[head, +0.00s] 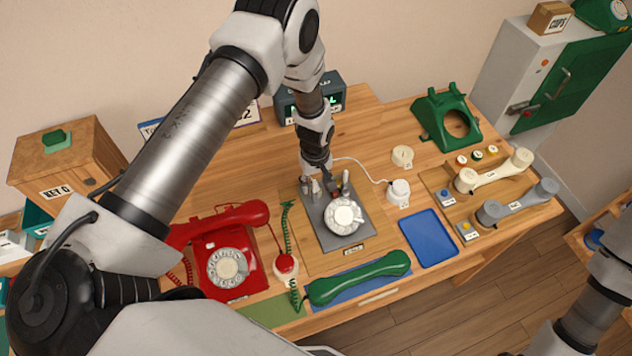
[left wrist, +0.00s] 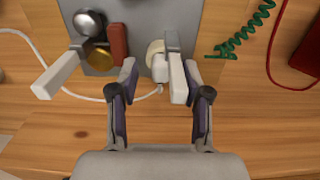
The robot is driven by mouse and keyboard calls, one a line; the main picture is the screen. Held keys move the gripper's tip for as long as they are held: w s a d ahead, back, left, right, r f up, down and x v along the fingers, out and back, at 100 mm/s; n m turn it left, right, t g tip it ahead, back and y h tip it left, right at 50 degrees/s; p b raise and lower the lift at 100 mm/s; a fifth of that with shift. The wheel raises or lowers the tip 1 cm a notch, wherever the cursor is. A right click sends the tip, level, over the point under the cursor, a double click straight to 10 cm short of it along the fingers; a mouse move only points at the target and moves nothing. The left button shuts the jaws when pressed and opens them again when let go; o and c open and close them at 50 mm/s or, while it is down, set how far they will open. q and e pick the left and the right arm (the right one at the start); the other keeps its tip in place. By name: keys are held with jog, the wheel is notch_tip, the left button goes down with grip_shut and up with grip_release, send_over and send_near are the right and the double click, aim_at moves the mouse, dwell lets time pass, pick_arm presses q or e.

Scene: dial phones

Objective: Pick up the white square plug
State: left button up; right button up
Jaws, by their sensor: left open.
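A small white block that looks like the square plug (left wrist: 160,70) shows in the left wrist view at the end of a white cord (left wrist: 75,93). It sits at the near edge of a grey metal plate (left wrist: 140,12), beside a cream round piece (left wrist: 154,50). My left gripper (left wrist: 160,76) is open, its fingers on either side of the plug. A white bar with a grey end (left wrist: 177,75) stands just beside the right finger. In the head view my left gripper (head: 324,178) is over the back of the plate (head: 358,222); the plug is hidden there. My right gripper is out of the picture.
A white dial (head: 343,216) lies on the plate. A red block (left wrist: 118,44), a silver knob (left wrist: 88,22) and a white lever (left wrist: 57,76) stand near the gripper. A red telephone (head: 226,262) is left, a green handset (head: 358,277) in front, a blue tray (head: 428,238) right.

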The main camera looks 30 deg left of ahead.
pick_arm(q)
jog(key=shift+w+f, duration=0.1)
jog(key=shift+w, duration=0.05)
jog(key=shift+s+d+r, duration=0.1)
jog(key=shift+s+r, duration=0.2)
jog(key=shift+s, duration=0.1)
grip_shut()
jog(key=shift+w, duration=0.15)
